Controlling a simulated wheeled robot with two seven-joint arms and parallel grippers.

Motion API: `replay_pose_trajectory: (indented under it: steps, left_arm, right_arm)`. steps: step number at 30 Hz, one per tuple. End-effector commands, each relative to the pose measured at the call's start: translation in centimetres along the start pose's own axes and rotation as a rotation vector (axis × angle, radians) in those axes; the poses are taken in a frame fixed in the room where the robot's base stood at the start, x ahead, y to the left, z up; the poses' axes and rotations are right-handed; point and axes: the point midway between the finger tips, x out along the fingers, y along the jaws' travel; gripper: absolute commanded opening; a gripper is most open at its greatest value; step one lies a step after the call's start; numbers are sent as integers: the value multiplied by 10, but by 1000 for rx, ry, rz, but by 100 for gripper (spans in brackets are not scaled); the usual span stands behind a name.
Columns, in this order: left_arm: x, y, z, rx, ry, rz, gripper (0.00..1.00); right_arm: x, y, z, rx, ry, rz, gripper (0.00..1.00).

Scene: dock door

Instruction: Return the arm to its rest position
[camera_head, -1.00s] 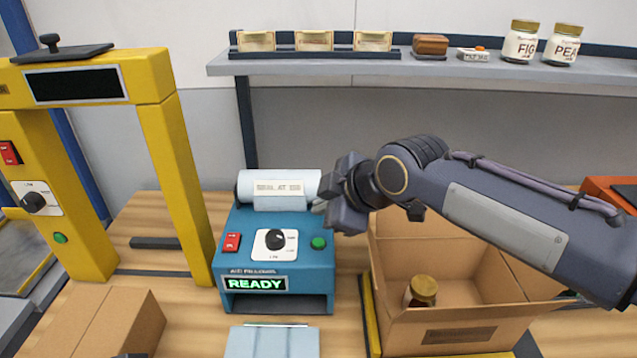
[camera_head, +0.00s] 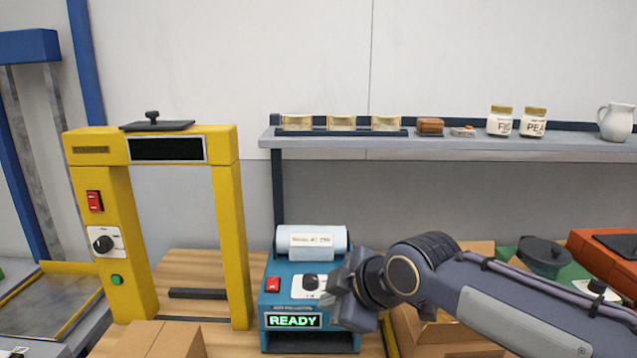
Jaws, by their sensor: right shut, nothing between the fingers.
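My right arm comes in from the right, and its gripper (camera_head: 338,296) is in front of the right side of the blue machine (camera_head: 284,341). The gripper is shut and empty, and it hides the right part of the machine's front, so I cannot tell if it touches. The machine has a white roll (camera_head: 312,238) on top, a red switch, a dial and a lit READY display (camera_head: 293,320). The arm also covers much of the open cardboard box (camera_head: 440,335). My left gripper is not in view.
A yellow frame (camera_head: 232,220) with a dark display stands to the left. A closed carton (camera_head: 160,341) is at the bottom left. A shelf (camera_head: 400,143) with jars and a jug (camera_head: 615,122) runs behind. An orange case (camera_head: 600,250) and a dark pot (camera_head: 543,256) are at the right.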

Motion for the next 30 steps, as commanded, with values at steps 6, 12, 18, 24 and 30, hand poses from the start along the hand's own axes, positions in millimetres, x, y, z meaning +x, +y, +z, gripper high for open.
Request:
replay_pose_trajectory:
  steps: [6, 12, 18, 24, 30]
  left_arm:
    - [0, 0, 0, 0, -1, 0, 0]
    - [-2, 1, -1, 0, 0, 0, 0]
    - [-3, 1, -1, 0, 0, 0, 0]
    - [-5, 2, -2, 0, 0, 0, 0]
    - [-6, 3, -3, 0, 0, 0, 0]
  right_arm:
    - [-18, -6, 32, 140, -32, 3, 0]
    - [-43, -23, 74, 345, -73, 10, 0]
    - [-76, -63, 131, 676, -128, 26, 0]
    - [-107, -141, 191, 1173, -189, 64, 0]
    - [-113, -200, 214, 1511, -213, 89, 0]
